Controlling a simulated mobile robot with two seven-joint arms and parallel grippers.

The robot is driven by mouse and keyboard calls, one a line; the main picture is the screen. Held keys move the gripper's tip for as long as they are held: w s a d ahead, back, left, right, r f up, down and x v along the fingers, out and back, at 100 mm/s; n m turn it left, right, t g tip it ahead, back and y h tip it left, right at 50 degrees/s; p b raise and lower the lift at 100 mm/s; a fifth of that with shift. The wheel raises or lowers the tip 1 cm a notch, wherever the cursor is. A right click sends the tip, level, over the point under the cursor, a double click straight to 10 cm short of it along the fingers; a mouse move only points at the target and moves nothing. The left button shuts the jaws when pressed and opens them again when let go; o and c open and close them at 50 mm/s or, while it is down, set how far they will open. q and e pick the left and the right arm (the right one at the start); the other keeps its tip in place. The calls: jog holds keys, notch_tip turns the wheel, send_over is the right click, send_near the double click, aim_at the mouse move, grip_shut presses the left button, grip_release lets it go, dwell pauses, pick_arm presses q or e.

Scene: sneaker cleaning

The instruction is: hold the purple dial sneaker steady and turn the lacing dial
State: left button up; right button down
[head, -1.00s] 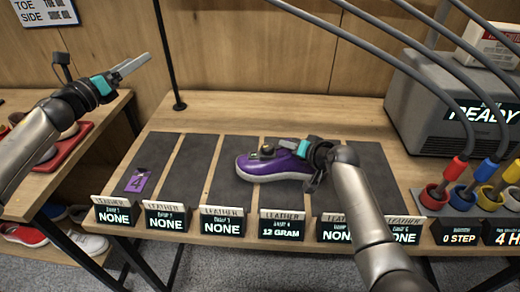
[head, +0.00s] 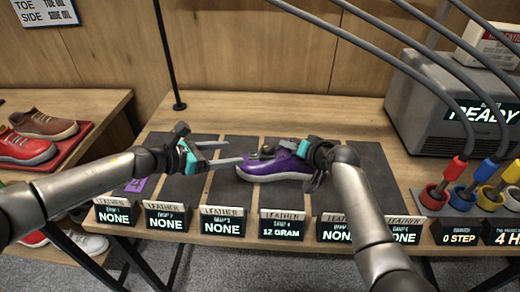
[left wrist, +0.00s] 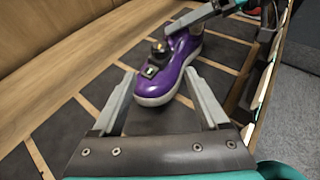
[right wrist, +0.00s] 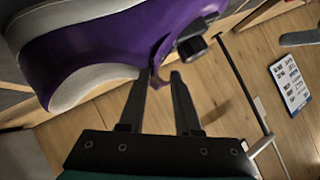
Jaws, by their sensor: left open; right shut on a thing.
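The purple dial sneaker (head: 262,170) with a pale sole sits on a dark mat on the bench, its toe pointing left in the head view. Its dark lacing dial (head: 267,151) is on top; it shows in the left wrist view (left wrist: 158,49) above a dark tongue piece. My right gripper (right wrist: 163,78) is shut on the sneaker's purple upper at the heel end. My left gripper (head: 235,152) is open and empty, its fingers pointing right toward the toe. In the left wrist view the sneaker (left wrist: 165,78) lies ahead between the spread fingertips, apart from them.
Label displays (head: 222,221) line the bench's front edge. A grey machine (head: 440,95) with cables stands at the right, with coloured plugs in cups (head: 465,195). A thin black post (head: 166,60) rises behind. A side shelf at the left holds red and brown shoes (head: 28,148).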

aim_at(263, 149)
pick_arm(q)
jog(key=x, duration=1.1)
jog(key=shift+w+d, duration=0.1)
grip_shut()
dwell(0.6)
